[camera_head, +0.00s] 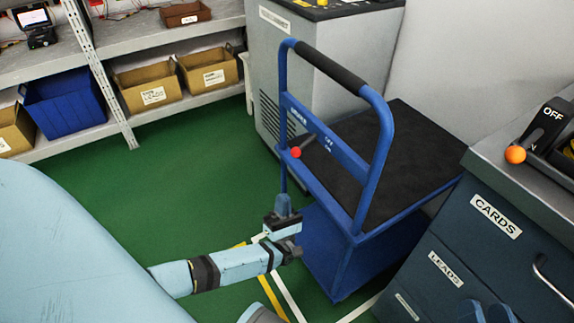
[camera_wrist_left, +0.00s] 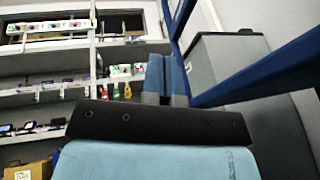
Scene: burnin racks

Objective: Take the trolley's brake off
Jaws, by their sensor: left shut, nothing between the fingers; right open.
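The blue trolley (camera_head: 345,270) stands beside a grey cabinet, with a black deck (camera_head: 390,150) and a push handle with a black grip (camera_head: 330,68). Its brake lever ends in a red knob (camera_head: 295,152) at the handle's lower crossbar (camera_head: 325,130); small white lettering there is hard to read. My left gripper (camera_head: 283,205) is shut and empty, pointing up below the red knob and apart from it in the picture. Its closed fingers also show in the left wrist view (camera_wrist_left: 166,80), where the knob is not visible. My right gripper (camera_head: 487,312) is open at the bottom edge, before the drawers.
A grey cabinet (camera_head: 268,75) stands behind the trolley. A drawer unit (camera_head: 450,235) stands at right, with an orange-knobbed switch (camera_head: 515,155) marked OFF on top. Shelves (camera_head: 150,45) with a blue bin (camera_head: 65,105) and cardboard boxes are at left. Green floor (camera_head: 200,165) between is clear.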

